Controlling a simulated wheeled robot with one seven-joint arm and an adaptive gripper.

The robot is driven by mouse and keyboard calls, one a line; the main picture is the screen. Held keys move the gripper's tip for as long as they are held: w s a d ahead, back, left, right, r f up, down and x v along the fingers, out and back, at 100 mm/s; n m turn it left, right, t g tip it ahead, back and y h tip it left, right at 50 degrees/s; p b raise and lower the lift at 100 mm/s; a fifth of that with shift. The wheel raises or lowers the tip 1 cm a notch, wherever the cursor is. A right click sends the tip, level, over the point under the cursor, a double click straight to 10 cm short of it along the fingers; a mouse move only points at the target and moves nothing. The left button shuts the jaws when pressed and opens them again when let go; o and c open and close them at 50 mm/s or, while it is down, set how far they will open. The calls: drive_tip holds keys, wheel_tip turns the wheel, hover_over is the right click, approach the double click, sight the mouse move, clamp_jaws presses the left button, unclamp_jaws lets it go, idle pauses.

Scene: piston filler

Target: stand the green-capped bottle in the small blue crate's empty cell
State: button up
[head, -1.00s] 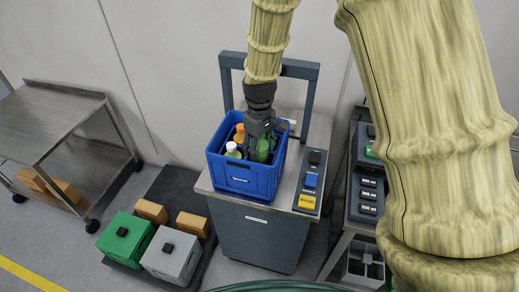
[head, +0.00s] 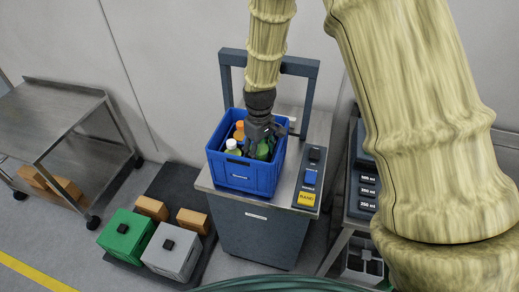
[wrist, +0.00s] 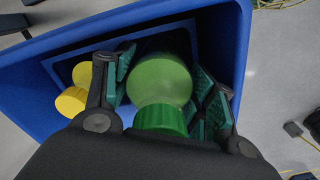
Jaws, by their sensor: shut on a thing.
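The small blue crate (head: 243,180) stands on a grey cabinet and also shows around my gripper in the wrist view (wrist: 200,12). My gripper (head: 262,143) points down into the crate's right part. In the wrist view its fingers (wrist: 160,95) are shut on the green-capped bottle (wrist: 160,78), one pad on each side. The bottle's green cap (wrist: 160,118) is nearest the camera. In the head view the green bottle (head: 263,153) is inside the crate's walls. Its base is hidden, so I cannot tell whether it touches the crate floor.
A white-capped bottle (head: 232,147) and an orange-capped bottle (head: 239,131) stand in the crate's left part. A button panel (head: 311,178) lies right of the crate. A steel cart (head: 60,120) and green and grey boxes (head: 127,235) are at left.

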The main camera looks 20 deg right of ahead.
drive_tip(key=shift+f, duration=0.1)
drive_tip(key=o, duration=1.1)
drive_tip(key=shift+c, duration=0.2)
drive_tip(key=shift+r, duration=0.65)
drive_tip(key=shift+r+b, duration=2.05)
drive_tip(key=shift+r, duration=3.9)
